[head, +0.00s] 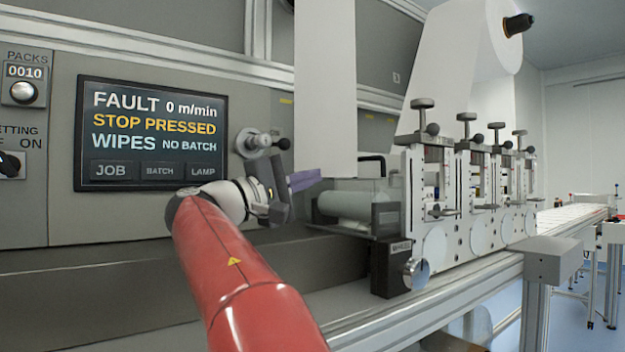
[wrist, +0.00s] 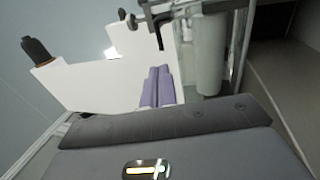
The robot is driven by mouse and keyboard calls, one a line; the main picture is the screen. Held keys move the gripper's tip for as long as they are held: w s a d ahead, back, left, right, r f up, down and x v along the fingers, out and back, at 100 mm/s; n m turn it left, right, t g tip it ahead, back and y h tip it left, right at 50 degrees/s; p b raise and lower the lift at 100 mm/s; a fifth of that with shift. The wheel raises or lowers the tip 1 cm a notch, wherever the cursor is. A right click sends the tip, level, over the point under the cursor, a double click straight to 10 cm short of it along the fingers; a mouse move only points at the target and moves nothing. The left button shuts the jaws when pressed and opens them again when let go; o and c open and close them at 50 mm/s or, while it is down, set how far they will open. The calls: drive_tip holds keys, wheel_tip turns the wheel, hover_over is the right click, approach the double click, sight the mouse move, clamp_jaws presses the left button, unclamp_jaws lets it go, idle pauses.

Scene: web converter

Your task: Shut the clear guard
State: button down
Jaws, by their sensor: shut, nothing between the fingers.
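The clear guard (head: 345,218) seems to be the see-through panel in front of the pale roller, left of the first white station in the head view. Its edges are faint, and I cannot tell how far open it stands. A black handle (head: 371,160) shows just above the roller. My gripper (head: 306,180) is left of the roller, in front of the grey machine face, with its purple fingers pointing right towards it. In the wrist view the fingers (wrist: 156,88) are together and empty. The pale roller (wrist: 210,52) is to their right there.
A white web (head: 326,90) hangs from above, just over my fingertips. Several white stations with black knobs (head: 432,180) stand to the right. The screen (head: 152,137) reads FAULT and STOP PRESSED. A grey rail (head: 430,300) runs along the front.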

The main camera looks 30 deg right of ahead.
sight(366, 160)
drive_tip(key=p+x, duration=0.2)
drive_tip(key=x, duration=0.9)
drive_tip(key=shift+d, duration=0.15)
drive_tip(key=shift+w+d+r, duration=0.1)
drive_tip(key=shift+d, duration=0.3)
drive_tip(key=shift+d+p, duration=0.4)
drive_tip(key=shift+d, duration=0.4)
drive_tip(key=shift+r, duration=0.1)
